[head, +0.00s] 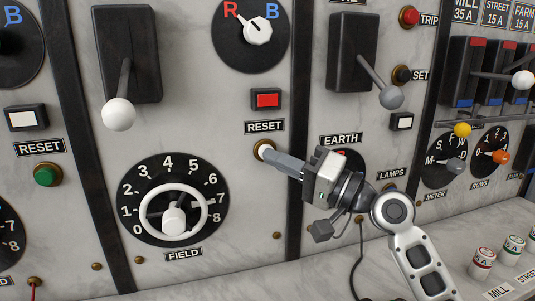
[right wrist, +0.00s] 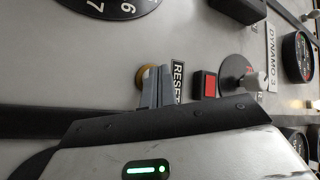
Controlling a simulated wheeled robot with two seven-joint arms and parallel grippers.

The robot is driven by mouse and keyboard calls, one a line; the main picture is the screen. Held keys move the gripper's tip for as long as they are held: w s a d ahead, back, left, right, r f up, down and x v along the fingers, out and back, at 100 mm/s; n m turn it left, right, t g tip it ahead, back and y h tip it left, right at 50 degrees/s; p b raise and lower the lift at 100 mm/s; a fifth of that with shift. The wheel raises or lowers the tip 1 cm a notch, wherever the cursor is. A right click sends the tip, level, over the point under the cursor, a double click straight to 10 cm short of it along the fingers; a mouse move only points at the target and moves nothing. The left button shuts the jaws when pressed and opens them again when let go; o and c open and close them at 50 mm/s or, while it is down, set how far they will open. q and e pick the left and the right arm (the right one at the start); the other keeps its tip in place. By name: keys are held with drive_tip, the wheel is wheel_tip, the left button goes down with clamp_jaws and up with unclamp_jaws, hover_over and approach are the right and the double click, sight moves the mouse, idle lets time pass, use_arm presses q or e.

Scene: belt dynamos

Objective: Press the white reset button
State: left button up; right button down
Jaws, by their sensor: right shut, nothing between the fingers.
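The white reset button (head: 262,148), in a brass ring, sits on the marble panel below the RESET label (head: 265,127) in the head view. My right gripper (head: 269,155) is shut and empty, its fingertips at the button's face and covering part of it. In the right wrist view the fingers (right wrist: 157,82) point at the brass ring (right wrist: 147,76). Whether the tips touch the button or how far it is pushed in, I cannot tell. My left gripper is out of view.
A FIELD dial with a white handwheel (head: 173,199) is below left. A red lamp (head: 266,99) sits above the label. A green button (head: 47,174) with its own RESET label is at far left. The EARTH dial is partly hidden behind my right gripper.

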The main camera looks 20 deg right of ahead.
drive_tip(key=shift+w, duration=0.3)
drive_tip(key=shift+s, duration=0.2)
idle(0.4)
drive_tip(key=shift+s, duration=0.75)
drive_tip(key=s, duration=0.5)
drive_tip(key=shift+d+p, duration=0.15)
drive_tip(key=shift+p, duration=0.25)
